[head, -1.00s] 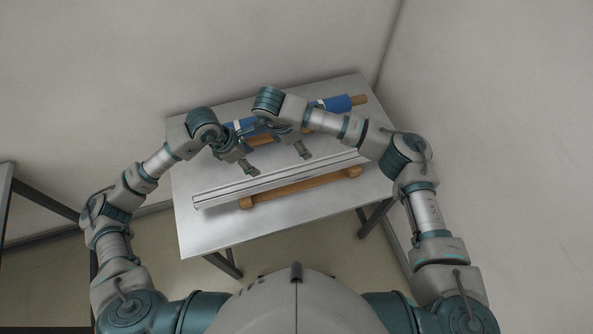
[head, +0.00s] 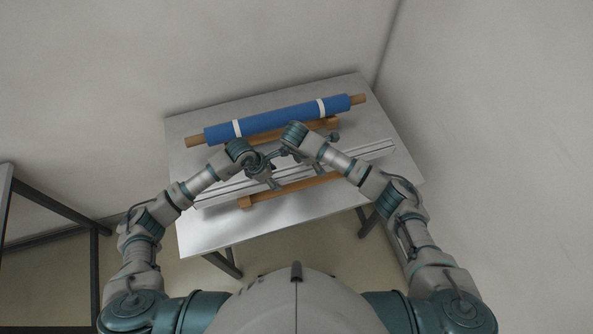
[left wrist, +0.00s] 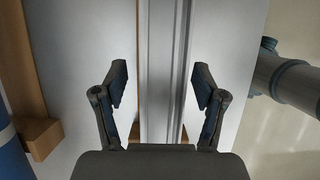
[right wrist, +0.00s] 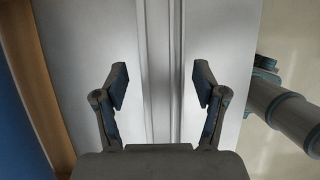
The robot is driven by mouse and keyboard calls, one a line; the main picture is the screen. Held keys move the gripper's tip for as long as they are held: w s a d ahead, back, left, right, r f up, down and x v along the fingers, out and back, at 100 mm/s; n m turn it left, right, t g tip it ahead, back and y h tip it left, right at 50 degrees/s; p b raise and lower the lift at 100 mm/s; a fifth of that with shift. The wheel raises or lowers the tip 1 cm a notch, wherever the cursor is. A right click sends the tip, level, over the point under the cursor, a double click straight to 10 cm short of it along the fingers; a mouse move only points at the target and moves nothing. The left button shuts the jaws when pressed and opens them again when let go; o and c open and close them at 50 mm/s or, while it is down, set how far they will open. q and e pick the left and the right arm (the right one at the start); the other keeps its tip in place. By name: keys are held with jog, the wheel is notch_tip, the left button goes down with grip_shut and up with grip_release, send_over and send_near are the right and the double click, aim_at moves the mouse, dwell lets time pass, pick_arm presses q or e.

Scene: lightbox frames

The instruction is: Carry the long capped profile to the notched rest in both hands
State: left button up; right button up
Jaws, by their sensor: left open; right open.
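The long capped profile (head: 225,189), a pale metal bar, lies lengthwise across the table, above the near wooden rest (head: 245,203). My left gripper (head: 271,174) is open over the profile left of its middle. In the left wrist view the profile (left wrist: 162,60) runs between the spread fingers (left wrist: 160,88), apart from both. My right gripper (right wrist: 160,86) is open and empty, and the profile (right wrist: 161,40) runs between its fingers. In the head view my right forearm hides most of that gripper. The notches are too small to make out.
A blue roll (head: 275,120) with white bands and wooden ends lies at the back, near a second wooden rest (head: 328,123). The metal table (head: 215,228) is clear at the front. Walls stand behind and to the right; a dark frame (head: 50,204) stands at left.

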pick_arm(q)
jog(key=shift+d, duration=0.4)
pick_arm(e)
jog(key=shift+d+f, duration=0.1)
jog(key=shift+d, duration=0.35)
pick_arm(q)
jog(key=shift+c, duration=0.8)
pick_arm(e)
jog(key=shift+c, duration=0.8)
pick_arm(q)
jog(key=c, duration=0.8)
pick_arm(e)
jog(key=c, duration=0.8)
pick_arm(q)
jog(key=c, duration=0.4)
pick_arm(e)
jog(key=c, duration=0.4)
pick_arm(q)
jog(key=shift+a, duration=0.15)
pick_arm(e)
jog(key=shift+a, duration=0.15)
pick_arm(q)
jog(key=shift+r, duration=0.1)
pick_arm(e)
jog(key=shift+r, duration=0.2)
